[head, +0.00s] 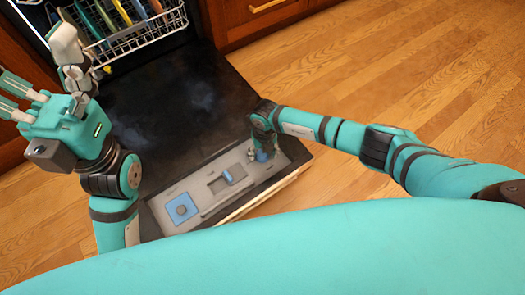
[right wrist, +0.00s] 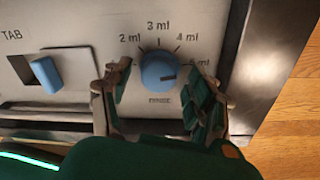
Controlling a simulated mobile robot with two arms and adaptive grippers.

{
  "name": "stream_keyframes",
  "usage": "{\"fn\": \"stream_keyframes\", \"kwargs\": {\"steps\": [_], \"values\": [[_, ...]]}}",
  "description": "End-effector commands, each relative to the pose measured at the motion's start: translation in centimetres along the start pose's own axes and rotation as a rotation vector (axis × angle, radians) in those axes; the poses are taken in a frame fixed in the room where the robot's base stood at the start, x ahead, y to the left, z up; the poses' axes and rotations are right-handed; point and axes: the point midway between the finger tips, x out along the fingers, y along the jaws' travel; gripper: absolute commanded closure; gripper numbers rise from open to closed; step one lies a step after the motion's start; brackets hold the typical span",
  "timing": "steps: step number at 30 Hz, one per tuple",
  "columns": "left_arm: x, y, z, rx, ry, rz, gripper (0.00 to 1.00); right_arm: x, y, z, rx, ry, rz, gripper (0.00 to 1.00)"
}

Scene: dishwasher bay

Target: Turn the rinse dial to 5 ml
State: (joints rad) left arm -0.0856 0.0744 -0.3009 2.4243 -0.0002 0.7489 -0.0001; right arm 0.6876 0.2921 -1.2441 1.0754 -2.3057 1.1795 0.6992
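The blue rinse dial (right wrist: 158,71) sits on the grey dispenser panel (right wrist: 60,122). Its dark pointer mark points right and slightly down, towards the 5 ml side of the scale. The 2, 3 and 4 ml marks show clearly; the 5 ml label is partly hidden by a finger. My right gripper (right wrist: 158,92) is open, with one finger on each side of the dial and small visible gaps; contact lower down cannot be told. In the head view, my right gripper (head: 263,146) reaches down over the dial (head: 262,156). My left gripper (head: 14,96) is open and empty at the left.
The dishwasher door (head: 180,100) lies open and flat. A blue tab (right wrist: 46,74) is left of the dial, and a blue square lid (head: 181,208) is further left. A rack (head: 130,35) with colourful dishes stands at the back. Wooden floor on the right is clear.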

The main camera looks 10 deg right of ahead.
Motion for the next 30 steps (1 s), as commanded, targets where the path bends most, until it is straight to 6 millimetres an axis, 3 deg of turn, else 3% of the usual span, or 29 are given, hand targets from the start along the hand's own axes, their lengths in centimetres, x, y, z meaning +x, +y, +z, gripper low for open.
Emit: {"fn": "stream_keyframes", "kwargs": {"steps": [7,11,24,30], "values": [[0.0,-0.1,-0.1,0.001,0.001,0.001,0.0,-0.2,0.1,0.0,-0.002,-0.001,0.002,0.41],[0.0,0.0,-0.1,0.001,0.001,0.0,0.0,-1.3,0.0,0.1,-0.003,-0.003,0.002,0.41],[0.0,0.0,0.0,0.001,0.001,0.0,0.0,-9.9,0.0,0.1,-0.001,-0.002,0.001,0.41],[0.0,0.0,0.0,0.001,0.001,0.0,0.0,-11.8,0.0,0.0,-0.001,-0.001,0.001,0.41]]}}
